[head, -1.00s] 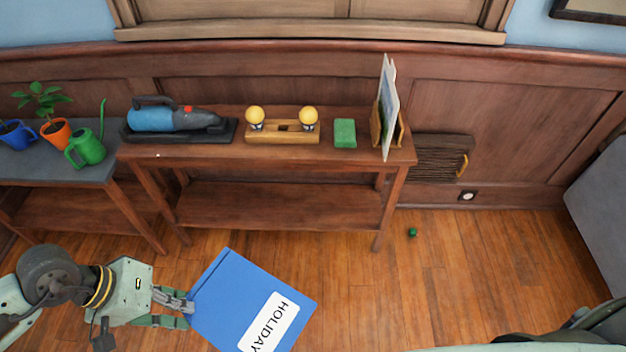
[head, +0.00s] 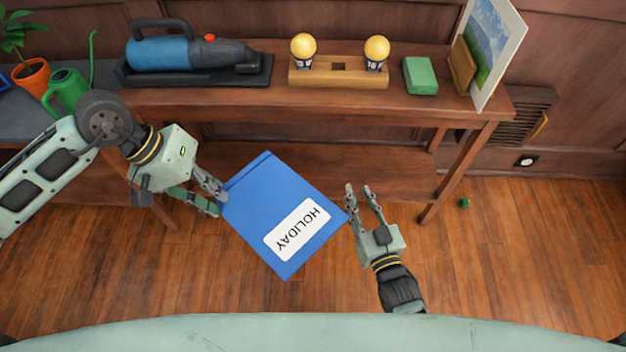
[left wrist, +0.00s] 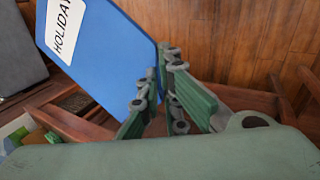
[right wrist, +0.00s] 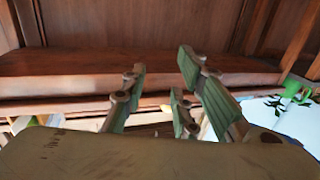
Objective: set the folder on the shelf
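The blue folder (head: 262,205), with a white HOLIDAY label, is held tilted in front of the wooden table in the head view. My left gripper (head: 218,200) is shut on its left edge. The left wrist view shows the folder (left wrist: 105,50) between the left fingers (left wrist: 155,85). My right gripper (head: 359,190) is open and empty, close to the folder's right corner; I cannot tell whether they touch. Its fingers (right wrist: 160,85) are spread in the right wrist view. The table's low shelf (head: 400,166) is behind the folder and partly hidden by it.
The tabletop (head: 220,101) bears a blue handheld vacuum (head: 165,56), a wooden block with two yellow-topped pieces (head: 338,73), a green block (head: 420,75) and a picture in a stand (head: 492,45). A green watering can (head: 68,90) stands left. A table leg (head: 462,172) bounds the shelf's right end.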

